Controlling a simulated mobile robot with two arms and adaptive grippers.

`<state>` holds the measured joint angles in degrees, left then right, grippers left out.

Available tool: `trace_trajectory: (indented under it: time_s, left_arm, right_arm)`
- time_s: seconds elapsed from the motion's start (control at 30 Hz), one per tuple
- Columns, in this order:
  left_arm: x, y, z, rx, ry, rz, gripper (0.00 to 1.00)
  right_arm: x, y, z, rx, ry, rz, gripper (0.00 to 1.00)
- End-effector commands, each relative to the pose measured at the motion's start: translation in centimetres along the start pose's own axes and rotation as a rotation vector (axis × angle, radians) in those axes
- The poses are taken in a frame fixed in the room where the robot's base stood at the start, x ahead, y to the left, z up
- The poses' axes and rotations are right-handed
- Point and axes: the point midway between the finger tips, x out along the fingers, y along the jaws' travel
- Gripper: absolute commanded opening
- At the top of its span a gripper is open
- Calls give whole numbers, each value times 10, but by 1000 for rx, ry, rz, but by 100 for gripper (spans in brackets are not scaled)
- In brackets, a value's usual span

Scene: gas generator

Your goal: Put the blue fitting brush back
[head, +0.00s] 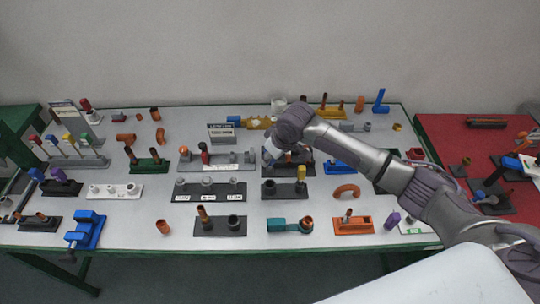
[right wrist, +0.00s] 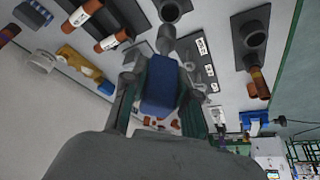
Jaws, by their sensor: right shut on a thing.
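A blue block-like piece, which looks like the blue fitting brush (right wrist: 160,86), is between the fingers of my right gripper (right wrist: 155,88) in the right wrist view. A grey round end (right wrist: 166,40) shows just beyond it; I cannot tell whether it belongs to the brush or to a stand behind. In the head view my right gripper (head: 272,152) is low over the middle of the table and hides most of what it holds. A grey base with white labels and several posts (head: 208,192) is to its left. My left gripper is not in view.
A rack with red, green, yellow and blue knobs (head: 75,160) stands at the left. A dark base with a ring and a yellow fitting (head: 285,190) is just in front of my gripper. A blue vise (head: 86,230) is at the front left. Bases and fittings crowd the white table.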

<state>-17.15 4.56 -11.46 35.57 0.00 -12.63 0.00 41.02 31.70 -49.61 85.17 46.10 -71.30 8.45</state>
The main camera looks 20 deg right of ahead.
Motion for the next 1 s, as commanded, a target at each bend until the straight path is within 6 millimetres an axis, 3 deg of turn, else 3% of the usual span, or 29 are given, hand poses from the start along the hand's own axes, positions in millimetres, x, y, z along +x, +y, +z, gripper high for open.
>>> trace_trajectory:
  time_s: [0.2,0.6,1.0]
  left_arm:
    - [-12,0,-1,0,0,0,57]
    - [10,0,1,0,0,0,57]
    - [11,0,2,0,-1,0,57]
  right_arm:
    - [-2,0,0,2,0,1,0]
    - [37,0,16,2,1,0,0]
    - [41,0,17,1,2,1,0]
